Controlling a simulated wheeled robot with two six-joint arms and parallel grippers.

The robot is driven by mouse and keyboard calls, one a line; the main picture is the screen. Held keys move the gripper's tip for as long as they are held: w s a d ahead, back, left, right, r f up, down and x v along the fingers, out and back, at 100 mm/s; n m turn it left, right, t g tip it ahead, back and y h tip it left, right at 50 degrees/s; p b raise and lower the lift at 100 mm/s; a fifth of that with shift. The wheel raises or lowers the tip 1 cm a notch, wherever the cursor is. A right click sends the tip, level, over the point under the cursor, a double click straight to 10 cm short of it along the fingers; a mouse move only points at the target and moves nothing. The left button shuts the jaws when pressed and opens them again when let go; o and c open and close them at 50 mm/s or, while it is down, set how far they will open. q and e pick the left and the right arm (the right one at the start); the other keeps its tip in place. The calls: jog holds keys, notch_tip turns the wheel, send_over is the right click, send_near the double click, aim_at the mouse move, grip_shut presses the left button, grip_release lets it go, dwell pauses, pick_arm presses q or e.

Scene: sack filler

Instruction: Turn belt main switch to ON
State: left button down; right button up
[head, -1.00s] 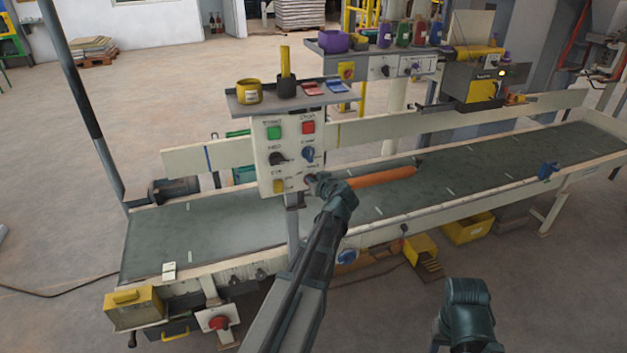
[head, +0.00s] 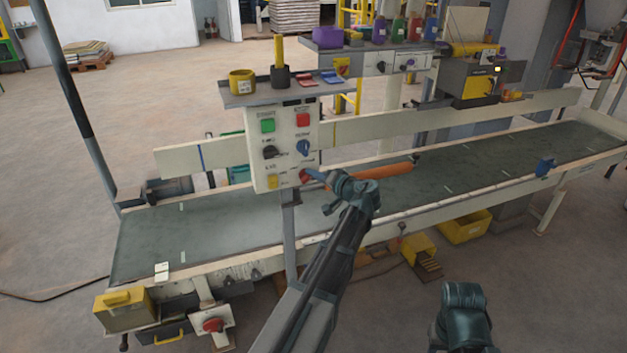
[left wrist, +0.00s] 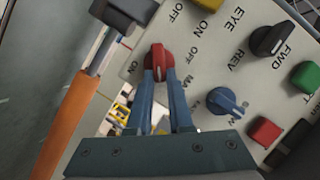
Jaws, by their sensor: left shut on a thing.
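The red main switch knob (head: 305,175) is at the lower right of the pale control panel (head: 262,165). In the left wrist view the red knob (left wrist: 158,58) sits between the ON and OFF marks, with a pale line on its grip. My left gripper (head: 317,175) reaches it from the right. In the left wrist view the blue fingers of my left gripper (left wrist: 160,78) are shut on the knob, one on each side. I cannot tell for sure which mark the knob points to. My right gripper is not visible; only part of my right arm shows.
Close by on the panel are a blue knob (left wrist: 226,102), a black knob (left wrist: 272,40), a red button (left wrist: 264,131) and a green button (left wrist: 305,76). A tray (head: 285,93) sits above the panel. The conveyor belt (head: 225,225) runs behind, with an orange bar (head: 385,171) over it.

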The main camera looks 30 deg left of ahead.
pick_arm(q)
jog(key=shift+w+f+m+y+b, duration=0.1)
jog(key=shift+f+m+y+b, duration=0.15)
jog(key=shift+m+y+b, duration=0.55)
jog(key=shift+w+f+m+y+b, duration=0.1)
jog(key=shift+f+m+y+b, duration=0.15)
jog(key=shift+m+b, duration=1.05)
jog(key=shift+w+f+m+y+b, duration=0.1)
jog(key=shift+f+m+y+b, duration=0.15)
jog(key=shift+m+y+b, duration=0.55)
jog(key=shift+m, duration=0.4)
jog(key=c, duration=1)
grip_release()
jog(key=shift+r, duration=0.1)
jog(key=shift+o, duration=0.9)
jog(key=shift+h, duration=0.25)
jog(key=shift+s, duration=0.1)
